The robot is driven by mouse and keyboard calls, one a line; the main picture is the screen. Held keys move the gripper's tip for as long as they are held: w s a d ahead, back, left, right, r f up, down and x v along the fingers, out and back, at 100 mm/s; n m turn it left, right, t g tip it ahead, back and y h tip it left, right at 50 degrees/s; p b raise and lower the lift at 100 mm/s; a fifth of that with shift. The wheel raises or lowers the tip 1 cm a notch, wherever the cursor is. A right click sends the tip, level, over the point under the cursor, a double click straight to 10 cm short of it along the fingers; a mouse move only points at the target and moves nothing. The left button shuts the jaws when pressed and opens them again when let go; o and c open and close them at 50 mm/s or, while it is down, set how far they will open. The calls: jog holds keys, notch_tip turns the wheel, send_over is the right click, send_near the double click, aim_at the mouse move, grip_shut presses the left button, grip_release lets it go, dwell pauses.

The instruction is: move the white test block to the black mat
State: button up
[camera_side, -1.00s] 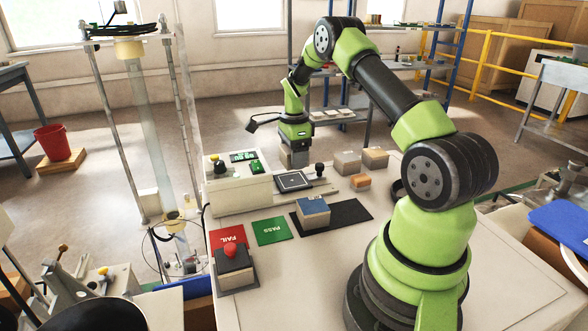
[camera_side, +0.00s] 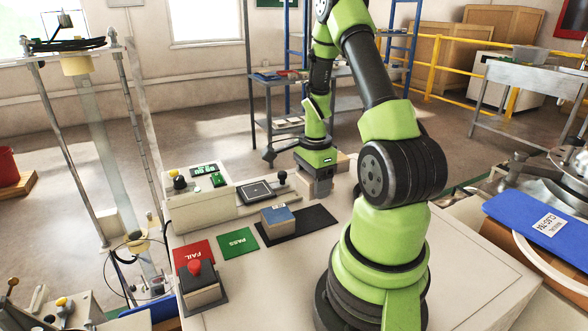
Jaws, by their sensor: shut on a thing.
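My gripper (camera_side: 316,178) points down behind the black mat, among the pale blocks at the back of the bench. It is shut on a pale block, which I take to be the white test block; the jaws largely hide it, so its colour is hard to tell. The black mat (camera_side: 318,224) lies in the middle of the bench, in front of my gripper. A blue-topped block (camera_side: 279,217) rests on the left part of the mat.
Another pale block (camera_side: 344,162) shows behind my gripper. A tester box with a small dark plate (camera_side: 256,191) stands left of it. The green PASS card (camera_side: 238,242), red FAIL card (camera_side: 193,254) and red button box (camera_side: 198,282) lie left of the mat. The front bench is clear.

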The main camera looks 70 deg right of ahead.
aim_at(314, 217)
jog(key=shift+s+a+f, duration=0.2)
jog(key=shift+s+f, duration=0.05)
jog(key=shift+s, duration=0.1)
jog(key=shift+f, duration=3)
jog(key=shift+f, duration=0.25)
jog(key=o, duration=1.4)
jog(key=shift+c, duration=0.2)
jog(key=shift+r, duration=3)
